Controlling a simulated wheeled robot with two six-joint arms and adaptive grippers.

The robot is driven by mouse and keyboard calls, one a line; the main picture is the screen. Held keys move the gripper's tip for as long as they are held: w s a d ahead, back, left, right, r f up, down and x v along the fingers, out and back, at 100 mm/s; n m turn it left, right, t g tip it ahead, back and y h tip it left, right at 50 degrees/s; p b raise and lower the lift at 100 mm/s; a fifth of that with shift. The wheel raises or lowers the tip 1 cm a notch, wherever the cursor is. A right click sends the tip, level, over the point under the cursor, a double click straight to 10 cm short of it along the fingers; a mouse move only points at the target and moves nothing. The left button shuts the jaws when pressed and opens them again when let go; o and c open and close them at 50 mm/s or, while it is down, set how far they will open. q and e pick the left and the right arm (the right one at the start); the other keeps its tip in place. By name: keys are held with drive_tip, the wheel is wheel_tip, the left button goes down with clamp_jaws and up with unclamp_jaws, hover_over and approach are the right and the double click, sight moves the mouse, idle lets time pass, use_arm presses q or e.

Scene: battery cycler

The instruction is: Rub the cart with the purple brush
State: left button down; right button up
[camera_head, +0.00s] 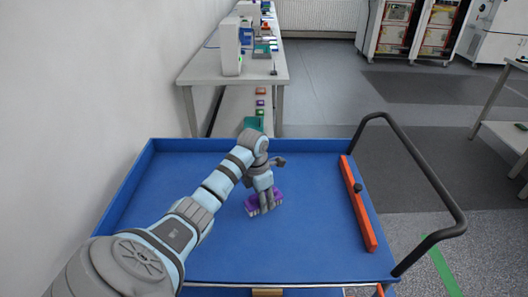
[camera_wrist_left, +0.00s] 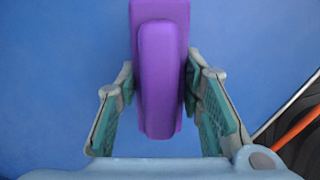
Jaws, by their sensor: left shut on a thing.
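The purple brush (camera_head: 251,206) is in the middle of the blue cart (camera_head: 320,230), at or just above its top surface. My left gripper (camera_head: 266,208) comes down over the brush from above and is shut on its handle. In the left wrist view the brush (camera_wrist_left: 160,75) sits upright in the picture between the two fingers (camera_wrist_left: 160,100), with the blue cart top (camera_wrist_left: 60,60) behind it. I cannot tell whether the underside of the brush touches the cart. My right gripper is in neither view.
The cart has a raised blue rim, an orange bar (camera_head: 357,203) along its right side and a dark handle rail (camera_head: 440,190) beyond that. A white table (camera_head: 205,72) with equipment stands behind. The cart top around the brush is clear.

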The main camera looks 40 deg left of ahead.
use_arm(q)
drive_tip(key=shift+s+r+p, duration=0.15)
drive_tip(key=shift+r+p, duration=1.3)
drive_tip(key=shift+r, duration=0.45)
drive_tip(key=shift+a, duration=0.1)
